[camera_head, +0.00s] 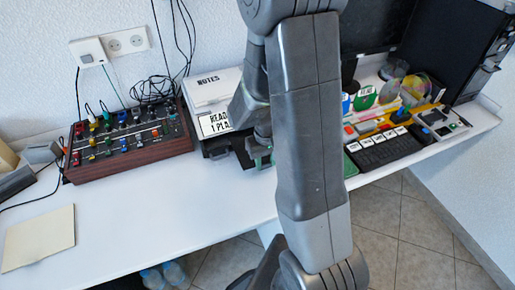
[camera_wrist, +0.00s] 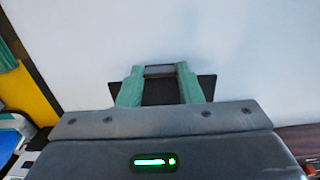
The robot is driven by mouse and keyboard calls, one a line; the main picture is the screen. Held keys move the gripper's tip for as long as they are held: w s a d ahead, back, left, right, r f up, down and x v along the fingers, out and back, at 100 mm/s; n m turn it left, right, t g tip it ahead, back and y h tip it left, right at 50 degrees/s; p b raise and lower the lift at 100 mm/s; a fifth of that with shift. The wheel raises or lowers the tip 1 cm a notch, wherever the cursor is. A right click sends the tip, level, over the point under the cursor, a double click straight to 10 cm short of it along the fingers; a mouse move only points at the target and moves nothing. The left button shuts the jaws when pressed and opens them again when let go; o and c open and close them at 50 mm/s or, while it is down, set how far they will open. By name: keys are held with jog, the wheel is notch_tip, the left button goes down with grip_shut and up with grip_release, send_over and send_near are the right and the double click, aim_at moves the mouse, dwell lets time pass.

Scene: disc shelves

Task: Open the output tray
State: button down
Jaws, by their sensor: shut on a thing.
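The output tray appears to be the black piece (camera_head: 243,156) at the front of the white box device (camera_head: 212,92), low beside its "READ 1 PLA" label. My gripper (camera_head: 260,156) with green fingertips is at this black piece, partly hidden behind my own arm. In the wrist view my gripper's two green fingers (camera_wrist: 160,88) stand on both sides of a dark part of the tray (camera_wrist: 206,84) and are shut on it. Black edges show outside both fingers. How far the tray is out I cannot tell.
A wood-sided mixer panel (camera_head: 130,140) with coloured knobs stands left of the device. A black keypad (camera_head: 385,150) and small coloured items lie to the right. A beige sheet (camera_head: 38,238) lies at the left. The white desk (camera_head: 170,215) is clear in front.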

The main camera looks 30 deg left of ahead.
jog(key=s+d, duration=0.1)
jog(key=d, duration=0.1)
jog(key=s+d, duration=0.2)
jog(key=shift+s+d+b, duration=0.1)
jog(key=shift+s+b, duration=0.1)
jog(key=shift+b, duration=0.15)
jog(key=c, duration=1)
grip_release()
jog(key=shift+r, duration=0.1)
notch_tip(320, 180, up, 14)
jog(key=p, duration=0.1)
jog(key=shift+p, duration=0.4)
jog(key=shift+f, duration=0.25)
